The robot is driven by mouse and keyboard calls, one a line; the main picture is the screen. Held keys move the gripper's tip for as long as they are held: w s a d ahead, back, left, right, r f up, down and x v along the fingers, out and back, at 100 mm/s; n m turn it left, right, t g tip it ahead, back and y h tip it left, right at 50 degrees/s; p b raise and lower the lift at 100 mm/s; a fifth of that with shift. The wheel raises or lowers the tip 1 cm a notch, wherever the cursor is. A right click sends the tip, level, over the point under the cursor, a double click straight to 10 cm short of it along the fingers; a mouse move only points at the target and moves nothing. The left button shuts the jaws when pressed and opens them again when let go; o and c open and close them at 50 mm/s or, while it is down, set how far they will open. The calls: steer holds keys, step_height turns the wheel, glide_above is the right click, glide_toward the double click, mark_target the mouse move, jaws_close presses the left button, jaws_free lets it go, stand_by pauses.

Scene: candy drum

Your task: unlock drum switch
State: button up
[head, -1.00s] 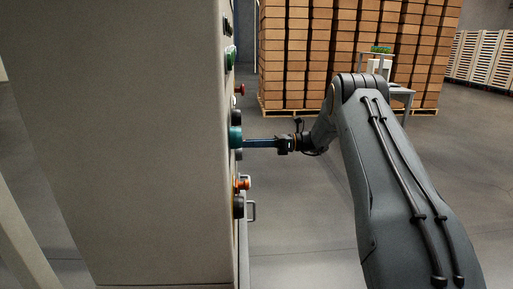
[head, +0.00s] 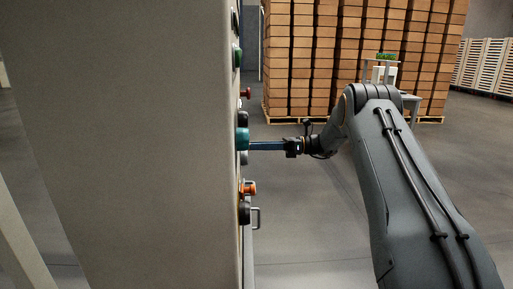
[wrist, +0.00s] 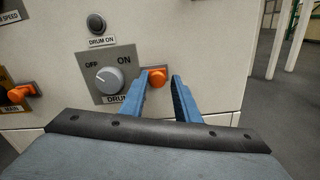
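The drum switch (wrist: 109,80) is a round grey knob on a grey plate marked OFF and ON in the wrist view. Its white mark points up-left, toward OFF. An orange block (wrist: 157,77) sits at the right edge of that plate. My gripper (wrist: 160,75) is open, with its blue fingertips on either side of the orange block; I cannot tell whether they touch it. In the head view my gripper (head: 251,146) reaches left to the panel, beside a teal knob (head: 242,139).
A DRUM ON button (wrist: 96,23) is above the switch. Another orange block (wrist: 20,93) is on the MAIN plate at left. A handle (head: 256,218) sticks out lower on the panel.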

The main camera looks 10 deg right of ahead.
steer(key=d+b, duration=0.1)
steer(key=d, duration=0.5)
steer(key=shift+s+d, duration=0.35)
steer(key=shift+d, duration=0.05)
steer(key=s+a+f+n+g+h+p, duration=0.1)
steer(key=s+a+f+n+g+h, duration=0.2)
steer(key=s, duration=0.5)
steer(key=s+a+f+n+h+p, duration=0.1)
steer(key=s+a+f+n+h, duration=0.1)
steer(key=s+a+n+h, duration=0.5)
steer(key=s+d+f+n+h, duration=0.1)
steer(key=s+n, duration=0.3)
steer(key=s, duration=0.6)
steer(key=s+d+n+h+p, duration=0.1)
steer(key=s+d+n+h, duration=0.2)
steer(key=s, duration=0.7)
steer(key=s+d+f+n+h+p, duration=0.1)
steer(key=s+d+n+h, duration=0.2)
steer(key=s, duration=0.7)
steer(key=shift+f+n+t+h, duration=0.3)
steer(key=shift+n+t+h, duration=0.1)
steer(key=shift+n, duration=0.8)
